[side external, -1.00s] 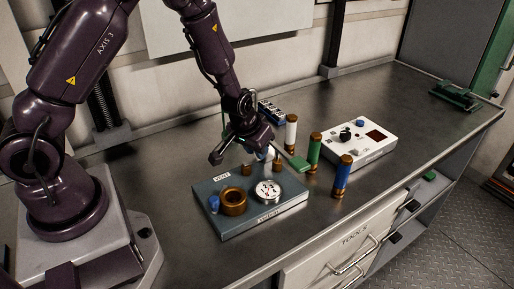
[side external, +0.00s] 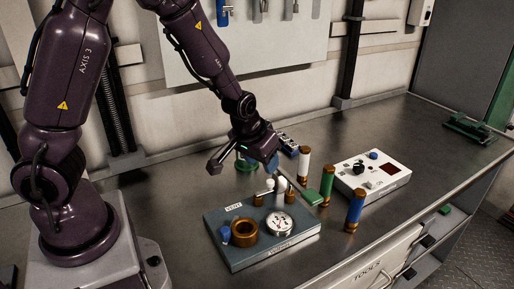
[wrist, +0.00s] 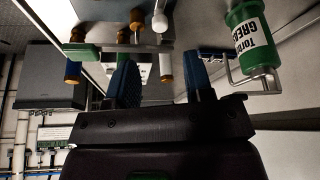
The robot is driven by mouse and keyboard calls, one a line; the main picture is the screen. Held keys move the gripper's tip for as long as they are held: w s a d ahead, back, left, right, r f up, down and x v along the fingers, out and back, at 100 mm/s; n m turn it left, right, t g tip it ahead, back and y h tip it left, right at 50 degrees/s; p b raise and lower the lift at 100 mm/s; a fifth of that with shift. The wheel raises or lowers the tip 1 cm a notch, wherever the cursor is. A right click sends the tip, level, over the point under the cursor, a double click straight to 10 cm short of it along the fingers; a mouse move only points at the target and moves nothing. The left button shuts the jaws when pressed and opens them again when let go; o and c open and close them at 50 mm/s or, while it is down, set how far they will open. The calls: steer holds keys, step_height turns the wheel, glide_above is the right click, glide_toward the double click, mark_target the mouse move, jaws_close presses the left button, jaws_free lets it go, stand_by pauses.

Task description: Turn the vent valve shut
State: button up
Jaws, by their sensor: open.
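A grey-blue block (side external: 225,250) on the bench carries a VENT label (side external: 234,207), a round white gauge (side external: 280,223), a brass ring (side external: 244,232) and a blue knob (side external: 225,234). Near its back edge stand two brass stems, left (side external: 258,200) and right (side external: 290,198), with white ball ends, left (side external: 268,184) and right (side external: 281,184), close together. A white ball also shows in the wrist view (wrist: 160,22). Lever angles are hard to read. My gripper (side external: 244,166) is open and empty, above and behind the block, apart from the balls. Its blue finger pads show in the wrist view (wrist: 158,82).
White (side external: 304,163), green (side external: 326,186) and blue (side external: 354,210) cylinders stand right of the block, with a white control box (side external: 372,180) beyond. A green grease container (wrist: 252,45) is near my fingers in the wrist view. The bench front is clear.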

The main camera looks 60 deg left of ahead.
steer(key=shift+v, duration=2.35)
steer(key=s+d+r+m+g+h, duration=0.25)
steer(key=s+d+r, duration=0.25)
steer(key=s, duration=0.4)
steer(key=s+r+m+t, duration=0.1)
steer(key=s+r+t, duration=0.3)
steer(key=s+r, duration=0.3)
step_height(320, 180, up, 3)
steer(key=shift+a+r+m+y, duration=0.2)
steer(key=shift+a+m+y, duration=0.15)
steer(key=shift+a+y, duration=0.1)
steer(key=shift+s, duration=0.1)
